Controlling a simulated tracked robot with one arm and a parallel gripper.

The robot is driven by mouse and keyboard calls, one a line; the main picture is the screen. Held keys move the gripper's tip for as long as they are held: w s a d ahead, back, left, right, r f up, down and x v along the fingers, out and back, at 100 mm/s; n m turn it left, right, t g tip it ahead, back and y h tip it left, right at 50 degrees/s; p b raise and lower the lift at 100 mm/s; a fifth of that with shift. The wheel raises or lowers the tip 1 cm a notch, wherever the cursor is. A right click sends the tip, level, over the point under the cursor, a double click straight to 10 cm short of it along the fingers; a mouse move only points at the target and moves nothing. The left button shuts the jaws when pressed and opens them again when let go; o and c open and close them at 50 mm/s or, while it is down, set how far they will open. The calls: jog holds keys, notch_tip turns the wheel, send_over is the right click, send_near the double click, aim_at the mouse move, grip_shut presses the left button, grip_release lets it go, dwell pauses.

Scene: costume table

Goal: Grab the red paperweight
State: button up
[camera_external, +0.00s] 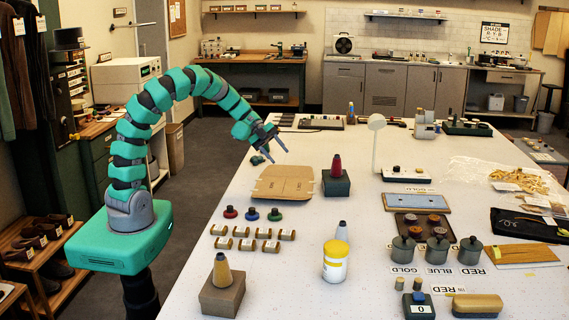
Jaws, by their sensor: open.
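A small red knob-shaped piece (230,212), which looks like the red paperweight, sits on the white table left of the middle. It stands in a row with a similar blue piece (252,214) and a green piece (275,214). A taller red cone (336,166) stands on a dark box (336,184) further right. My gripper (277,155) is open and empty, pointing down over the left part of the table. It is beyond the red piece and apart from it, near a flat brown cardboard sheet (284,183).
Several small brown rolls (245,245) lie just in front of the row. A yellow-and-white tub (335,262) and a tan cone on a box (222,271) stand nearer. Grey lidded pots (437,250) stand at the right. The table between tub and cardboard is mostly clear.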

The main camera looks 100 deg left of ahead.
jog(key=s+d+f+n+g+h, duration=0.1)
jog(key=s+f+h, duration=0.15)
jog(key=s, duration=0.25)
jog(key=s+f+g+h, duration=0.1)
jog(key=s+f+g, duration=0.1)
jog(key=s+f, duration=0.3)
jog(key=n+g+h, duration=0.1)
jog(key=h, duration=0.2)
send_near(230, 206)
jog(key=x, duration=0.2)
jog(key=shift+w+d+f+y, duration=0.15)
jog(key=shift+w+d+y, duration=0.05)
jog(key=shift+w+y, duration=0.1)
jog(key=shift+s+x, duration=0.1)
jog(key=shift+x, duration=0.8)
jog(key=shift+s+x, duration=0.15)
jog(key=shift+x, duration=1.7)
jog(key=shift+d, duration=0.1)
grip_shut()
